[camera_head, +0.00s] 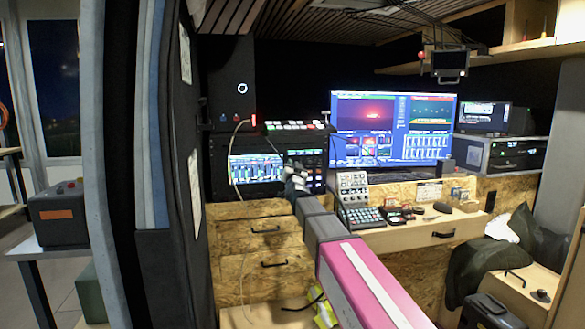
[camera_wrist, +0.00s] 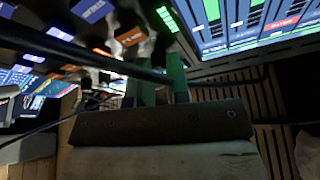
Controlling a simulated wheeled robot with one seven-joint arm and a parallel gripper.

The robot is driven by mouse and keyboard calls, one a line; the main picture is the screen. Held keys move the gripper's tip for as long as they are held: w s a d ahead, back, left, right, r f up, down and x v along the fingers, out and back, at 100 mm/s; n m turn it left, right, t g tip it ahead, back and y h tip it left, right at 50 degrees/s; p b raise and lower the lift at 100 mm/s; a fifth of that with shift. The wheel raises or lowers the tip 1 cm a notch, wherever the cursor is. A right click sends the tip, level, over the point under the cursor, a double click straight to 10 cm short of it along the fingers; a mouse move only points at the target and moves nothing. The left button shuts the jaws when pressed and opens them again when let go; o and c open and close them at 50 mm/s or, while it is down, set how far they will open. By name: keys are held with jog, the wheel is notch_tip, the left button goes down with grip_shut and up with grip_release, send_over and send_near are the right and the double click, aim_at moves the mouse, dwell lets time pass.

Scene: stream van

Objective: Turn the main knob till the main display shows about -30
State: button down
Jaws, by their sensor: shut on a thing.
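My gripper (camera_head: 295,173) reaches the front of the black rack unit (camera_head: 215,160) at the middle left, in front of its right part. In the wrist view its two green-sided fingers (camera_wrist: 158,82) are close together, shut on what seems to be the main knob. The knob itself is hidden by the fingers and too dark to make out. A lit screen (camera_head: 257,168) with coloured bars fills the rack's left part and shows large in the wrist view (camera_wrist: 250,30). Which readout is the main display, and its number, cannot be read.
A large lit monitor (camera_head: 392,130) stands to the right on the desk. Small control panels (camera_head: 354,185) and a button pad (camera_head: 362,216) lie right of my arm. Wooden drawers (camera_head: 255,230) are below the rack. A pale cable (camera_head: 233,165) hangs before the screen.

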dwell(0.3)
jog(key=c, duration=1.4)
grip_release()
jog(key=shift+s, duration=0.1)
jog(key=v, duration=1)
jog(key=shift+s+f, duration=0.2)
jog(key=shift+s, duration=0.15)
